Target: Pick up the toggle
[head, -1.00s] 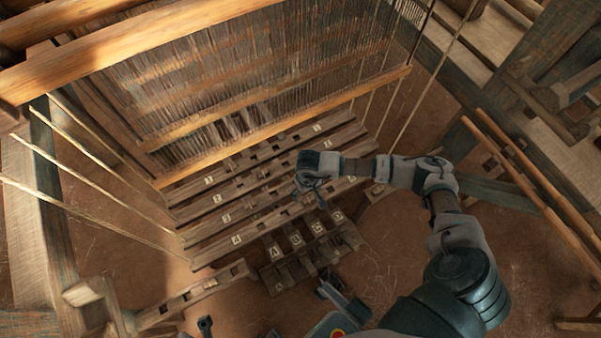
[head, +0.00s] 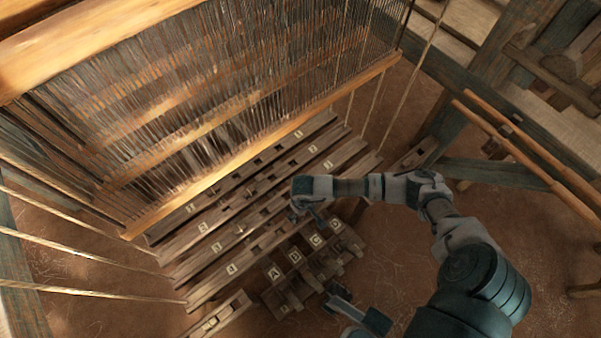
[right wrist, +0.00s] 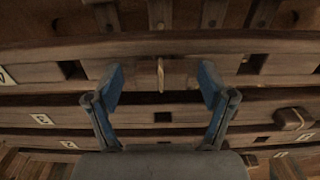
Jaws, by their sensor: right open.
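A small, thin, pale wooden piece that looks like the toggle (right wrist: 160,74) stands upright at a slot in a wooden bar in the right wrist view. My right gripper (right wrist: 162,88) is open, with one blue finger on each side of it and a clear gap to both. The fingers do not touch it. In the head view my right gripper (head: 312,212) is over the right part of the slotted bars, and I cannot make out the toggle under it.
Slotted wooden bars (head: 218,222) with number tags lie in parallel rows. Lettered pedals (head: 290,285) are in front of them. The heddle frame (head: 270,118) rises behind. Ropes (head: 90,290) slant across the left. Bare earth floor (head: 400,275) is open at right.

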